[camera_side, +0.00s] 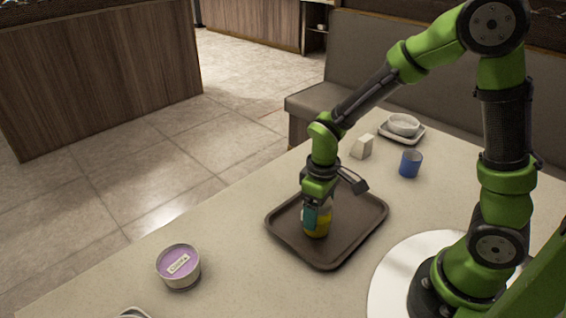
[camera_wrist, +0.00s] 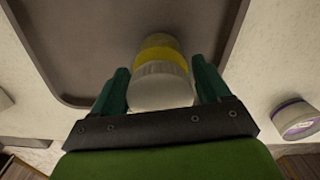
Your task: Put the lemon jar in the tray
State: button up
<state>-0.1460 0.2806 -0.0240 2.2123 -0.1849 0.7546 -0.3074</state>
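The lemon jar (camera_side: 318,229) is yellow with a pale lid. It is over the inside of the brown tray (camera_side: 357,231) in the side view, low down; I cannot tell whether its base touches the tray floor. My gripper (camera_side: 311,215) is pointing down at it, with teal fingers on both sides. In the wrist view the jar (camera_wrist: 161,72) sits between the fingers of my gripper (camera_wrist: 161,80), which appear to meet its sides. The tray (camera_wrist: 90,45) fills much of that view beneath the jar.
A round tin with a purple label (camera_side: 179,266) stands left of the tray; it also shows in the wrist view (camera_wrist: 296,119). A blue cup (camera_side: 411,164), a white block (camera_side: 362,147) and a white bowl on a dish (camera_side: 403,125) stand behind the tray.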

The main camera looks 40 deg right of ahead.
jog(key=o, duration=0.3)
jog(key=shift+r, duration=0.1)
notch_tip(320, 180, up, 12)
jog(key=shift+f, duration=0.1)
jog(key=shift+s+d+r+m+t+y, duration=0.2)
jog(key=shift+s+r+m+t+y, duration=0.3)
jog(key=shift+s+r+m+t, duration=1.4)
jog(key=shift+s+d+r+m+t+y, duration=0.15)
jog(key=shift+s+r+m+t+y, duration=0.35)
jog(key=shift+s+r+m+t, duration=1.35)
jog(key=shift+s+r+n, duration=0.2)
jog(key=shift+s+n, duration=0.2)
jog(key=shift+n, duration=0.05)
